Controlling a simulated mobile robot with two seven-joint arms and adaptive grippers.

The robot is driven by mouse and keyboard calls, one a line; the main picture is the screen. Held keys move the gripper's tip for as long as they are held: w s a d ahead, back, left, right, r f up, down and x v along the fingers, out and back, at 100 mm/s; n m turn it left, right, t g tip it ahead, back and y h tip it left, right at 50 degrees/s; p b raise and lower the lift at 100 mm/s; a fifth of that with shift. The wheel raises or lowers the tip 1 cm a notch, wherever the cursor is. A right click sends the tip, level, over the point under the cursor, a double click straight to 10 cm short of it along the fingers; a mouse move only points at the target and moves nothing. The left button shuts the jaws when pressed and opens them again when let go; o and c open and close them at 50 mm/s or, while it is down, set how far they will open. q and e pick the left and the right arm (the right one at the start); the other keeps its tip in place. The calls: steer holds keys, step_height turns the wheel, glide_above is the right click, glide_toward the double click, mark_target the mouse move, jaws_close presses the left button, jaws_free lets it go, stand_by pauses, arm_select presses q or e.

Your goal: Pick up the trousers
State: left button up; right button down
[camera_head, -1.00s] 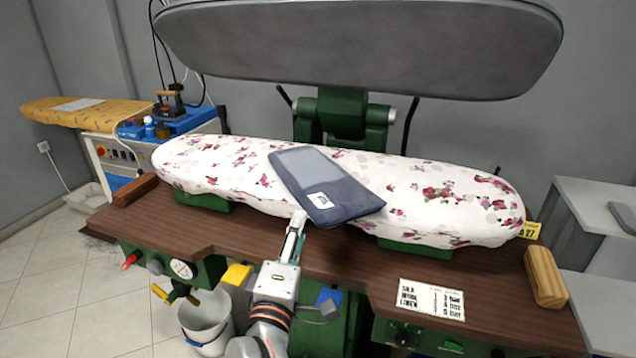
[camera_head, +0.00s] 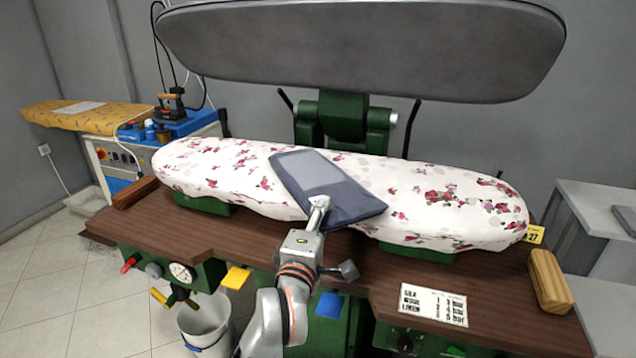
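The trousers (camera_head: 335,180) are a folded dark blue-grey bundle lying at an angle across the middle of the flower-patterned pressing board (camera_head: 455,195). Their near edge hangs slightly over the board's front. My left gripper (camera_head: 319,203) is at the near left edge of the trousers, in front of it in the picture. It covers the spot where the white label was. The fingers are small and seen from behind, so I cannot tell whether they grip the cloth. My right gripper is not in view.
The grey upper press plate (camera_head: 360,50) hangs above the board. A brown wooden worktop (camera_head: 260,250) runs below it, with a wooden block (camera_head: 549,281) and a printed card (camera_head: 433,304) on the right. A bucket (camera_head: 205,325) stands on the floor at left.

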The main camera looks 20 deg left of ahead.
arm_select(q)
jaws_close()
steer(key=shift+r, duration=0.15)
